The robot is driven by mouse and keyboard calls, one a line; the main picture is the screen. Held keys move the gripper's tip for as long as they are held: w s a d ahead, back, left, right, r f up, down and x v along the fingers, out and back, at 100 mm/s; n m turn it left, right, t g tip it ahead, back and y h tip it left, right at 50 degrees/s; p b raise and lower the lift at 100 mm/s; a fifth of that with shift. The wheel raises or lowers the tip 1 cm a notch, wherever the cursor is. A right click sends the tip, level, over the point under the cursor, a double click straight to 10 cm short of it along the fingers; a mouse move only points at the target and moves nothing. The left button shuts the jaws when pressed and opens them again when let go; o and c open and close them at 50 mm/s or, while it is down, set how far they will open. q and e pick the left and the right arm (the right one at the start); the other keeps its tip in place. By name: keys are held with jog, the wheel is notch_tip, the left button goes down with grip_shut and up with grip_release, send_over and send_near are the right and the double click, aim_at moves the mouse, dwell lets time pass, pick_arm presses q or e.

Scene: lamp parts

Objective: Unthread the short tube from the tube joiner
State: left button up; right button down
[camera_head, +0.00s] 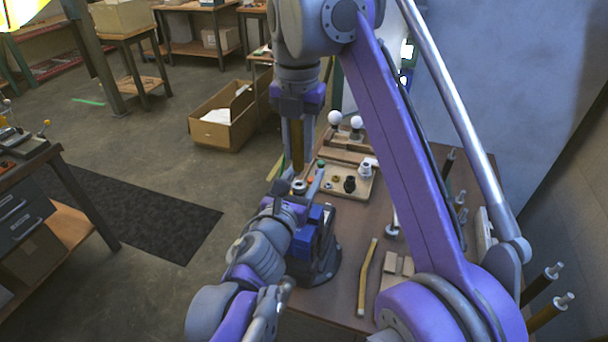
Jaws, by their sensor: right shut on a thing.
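My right gripper (297,140) hangs down over the far left part of the workbench. It is shut on a brownish, brass-coloured upright tube (297,150), which seems to be the short tube. My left gripper (308,190) is low, just below the tube's lower end. Its fingers are partly hidden by my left arm, and I cannot tell how far apart they are. A small pale ring-like part (299,187) shows under the tube and may be the tube joiner. I cannot tell whether it touches the tube. A blue vise (318,245) stands beside my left wrist.
A wooden tray (362,192) holds small black and white parts, with two white bulbs (335,117) behind it. Several rods stand at the right. A cardboard box (225,115) is on the floor.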

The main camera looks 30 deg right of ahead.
aim_at(298, 129)
pick_arm(q)
jog(key=shift+a, duration=0.1)
jog(key=f+v, duration=0.1)
jog(key=v, duration=1.1)
pick_arm(e)
jog(key=shift+r+p, duration=0.35)
jog(key=shift+r, duration=0.05)
jog(key=shift+r+p, duration=1.55)
jog(key=shift+r, duration=0.1)
pick_arm(q)
jog(key=r, duration=0.5)
jog(key=shift+w+r, duration=0.35)
jog(key=shift+s, duration=0.1)
pick_arm(e)
jog(key=shift+f, duration=0.1)
